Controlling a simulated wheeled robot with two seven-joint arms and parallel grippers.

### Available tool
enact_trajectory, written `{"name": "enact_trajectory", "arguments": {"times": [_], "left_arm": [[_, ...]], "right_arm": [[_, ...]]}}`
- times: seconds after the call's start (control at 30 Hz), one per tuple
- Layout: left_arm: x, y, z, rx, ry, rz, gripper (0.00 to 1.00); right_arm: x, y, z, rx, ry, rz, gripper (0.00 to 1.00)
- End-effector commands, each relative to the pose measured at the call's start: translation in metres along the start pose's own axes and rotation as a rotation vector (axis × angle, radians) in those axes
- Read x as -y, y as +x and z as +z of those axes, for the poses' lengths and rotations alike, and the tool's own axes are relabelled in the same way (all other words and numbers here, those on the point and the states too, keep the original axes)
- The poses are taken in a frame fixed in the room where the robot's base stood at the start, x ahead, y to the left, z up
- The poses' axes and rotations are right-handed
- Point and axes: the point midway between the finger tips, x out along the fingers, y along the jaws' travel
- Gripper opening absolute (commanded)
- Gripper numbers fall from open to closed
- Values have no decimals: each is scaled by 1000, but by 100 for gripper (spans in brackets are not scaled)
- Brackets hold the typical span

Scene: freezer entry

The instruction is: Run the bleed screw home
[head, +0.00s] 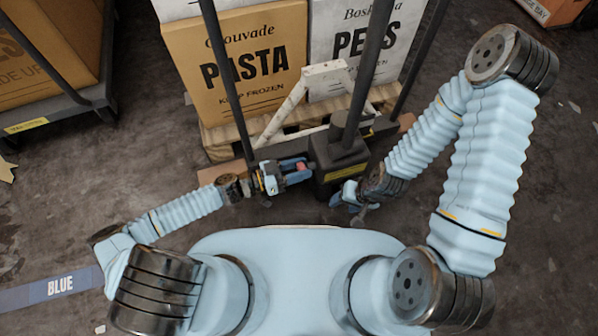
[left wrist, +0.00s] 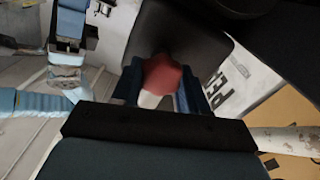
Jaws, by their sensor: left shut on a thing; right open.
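The bleed screw (left wrist: 162,72) shows as a red head with a pale stem below it, in front of a dark block, in the left wrist view. My left gripper (head: 301,171) is shut on it, with a blue finger on each side; in the head view only a bit of red shows between them. The dark pump housing (head: 339,163) with a yellow label stands just right of my left gripper. How deep the screw sits is hidden. My right gripper (head: 347,196) is open and low, in front of the housing; nothing shows between its fingers.
Dark upright bars rise behind the housing, before a pasta carton (head: 235,65) and a white peas carton (head: 360,45) on a wooden pallet (head: 225,135). A loaded cart (head: 50,118) stands at the far left. The floor by the blue strip (head: 60,286) is clear.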

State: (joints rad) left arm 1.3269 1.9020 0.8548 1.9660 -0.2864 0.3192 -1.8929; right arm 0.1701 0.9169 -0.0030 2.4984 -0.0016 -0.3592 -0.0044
Motion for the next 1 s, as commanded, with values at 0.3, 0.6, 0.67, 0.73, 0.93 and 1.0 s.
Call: {"name": "enact_trajectory", "arguments": {"times": [0.3,0.6,0.67,0.73,0.93,1.0], "left_arm": [[4,-2,4,4,153,-11,13],[3,-2,2,4,228,-10,13],[3,-2,2,4,237,-10,13],[3,-2,2,4,245,-10,13],[3,-2,1,4,264,-10,13],[3,-2,1,4,269,-10,13]], "right_arm": [[-6,25,2,7,-2,-5,54],[-8,34,3,10,-2,-8,54],[-8,35,3,11,-2,-9,54],[-9,36,3,11,-3,-9,54],[-9,39,3,12,-3,-10,54],[-9,39,4,13,-3,-10,54]]}}
